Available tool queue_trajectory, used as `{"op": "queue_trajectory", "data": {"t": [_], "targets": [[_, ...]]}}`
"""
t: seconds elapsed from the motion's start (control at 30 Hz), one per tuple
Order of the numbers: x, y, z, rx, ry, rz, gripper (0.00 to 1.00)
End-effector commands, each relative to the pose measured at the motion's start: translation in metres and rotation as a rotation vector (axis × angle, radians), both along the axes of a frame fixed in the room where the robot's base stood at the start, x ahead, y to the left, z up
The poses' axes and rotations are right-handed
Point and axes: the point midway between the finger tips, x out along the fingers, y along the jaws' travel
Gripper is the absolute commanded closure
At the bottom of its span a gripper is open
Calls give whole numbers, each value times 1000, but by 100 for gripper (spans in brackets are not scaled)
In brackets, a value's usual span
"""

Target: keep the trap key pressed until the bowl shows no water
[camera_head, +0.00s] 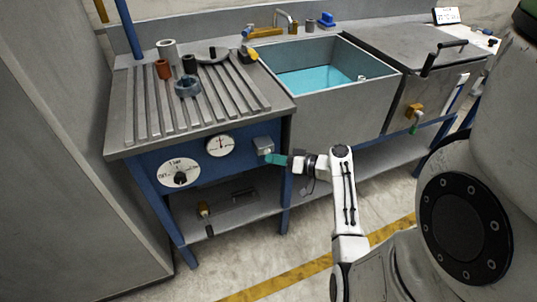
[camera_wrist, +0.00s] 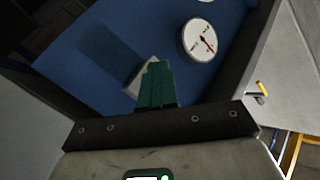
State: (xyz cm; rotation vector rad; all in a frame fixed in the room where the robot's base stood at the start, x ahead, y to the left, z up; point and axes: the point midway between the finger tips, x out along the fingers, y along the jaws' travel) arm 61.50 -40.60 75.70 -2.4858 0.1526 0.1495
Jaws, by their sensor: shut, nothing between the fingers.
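The bowl (camera_head: 345,108) is a grey sink in the counter, and turquoise water (camera_head: 315,79) covers the part of its floor that I can see. A small grey block (camera_head: 263,143), which looks like the trap key, sits on the blue front panel below the counter's right corner. My gripper (camera_head: 270,158) has green fingers, shut and empty, with their tips at the block. In the wrist view the shut fingers (camera_wrist: 156,72) overlap the block (camera_wrist: 133,73) and hide part of it. I cannot tell whether the block is pushed in.
Two round dials, a gauge (camera_head: 220,145) and a knob dial (camera_head: 179,172), are left of the block. Several small parts lie on the ribbed drainboard (camera_head: 145,110). A lidded grey unit (camera_head: 415,50) stands right of the bowl. A table leg (camera_head: 286,195) is close below my gripper.

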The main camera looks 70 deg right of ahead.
Motion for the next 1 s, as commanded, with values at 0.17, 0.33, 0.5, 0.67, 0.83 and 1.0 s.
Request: {"op": "queue_trajectory", "data": {"t": [0.17,0.33,0.5,0.67,0.83,1.0], "targets": [[0,0,0,0,-1,-1,100],[0,0,0,0,-1,-1,100],[-4,5,0,0,1,-1,100],[-10,11,1,0,0,-1,100],[-12,14,0,0,1,-1,100],[-12,14,0,0,0,0,100]]}}
